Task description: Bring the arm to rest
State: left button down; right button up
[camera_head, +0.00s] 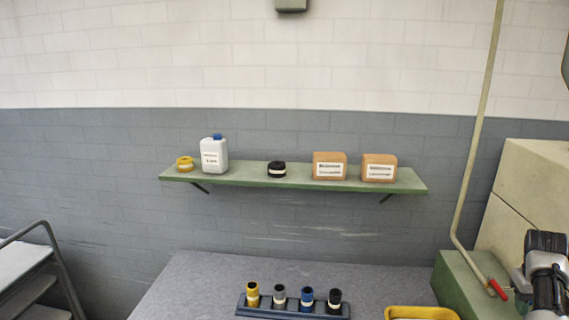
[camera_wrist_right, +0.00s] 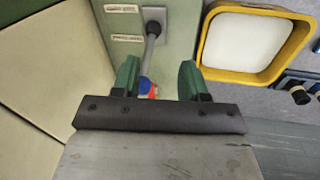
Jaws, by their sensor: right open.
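My right gripper (camera_wrist_right: 158,74) shows in the right wrist view with its two green fingers spread wide apart. Nothing is held between them. My left gripper is in neither view.
A grey table (camera_head: 200,285) holds a blue rack (camera_head: 292,311) with several coloured-banded cylinders and a yellow tray (camera_head: 420,312). The tray also shows in the wrist view (camera_wrist_right: 207,42). A green machine (camera_head: 458,285) with a red handle (camera_head: 496,288) stands right. A green shelf (camera_head: 240,180) hangs behind.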

jog(key=s+a+f+n+t+h, duration=0.1)
jog(key=s+a+f+n, duration=0.1)
jog(key=s+a+f, duration=0.65)
jog(key=s+a+f+n+t+h, duration=0.15)
jog(key=s+a+f, duration=0.4)
jog(key=a, duration=0.55)
jog(key=s+a+r+n+t+y, duration=0.1)
jog(key=s+a+r+y, duration=0.1)
jog(key=s+a, duration=0.6)
jog(key=s+a+r+t+y, duration=0.1)
jog(key=s+a+y, duration=0.2)
jog(key=s+a, duration=0.6)
notch_tip(320, 180, down, 36)
jog(key=s+r+g+b, duration=0.1)
jog(key=s+g+b, duration=0.1)
jog(key=b, duration=0.6)
pick_arm(q)
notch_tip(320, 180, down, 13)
jog(key=b, duration=0.5)
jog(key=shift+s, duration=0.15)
pick_arm(e)
jog(key=s+d+f, duration=0.1)
jog(key=s+f, duration=0.6)
jog(key=f, duration=0.3)
jog(key=s+d+f+g, duration=0.1)
jog(key=s+d+f, duration=0.1)
jog(key=s+f, duration=0.6)
notch_tip(320, 180, down, 2)
jog(key=shift+n, duration=0.35)
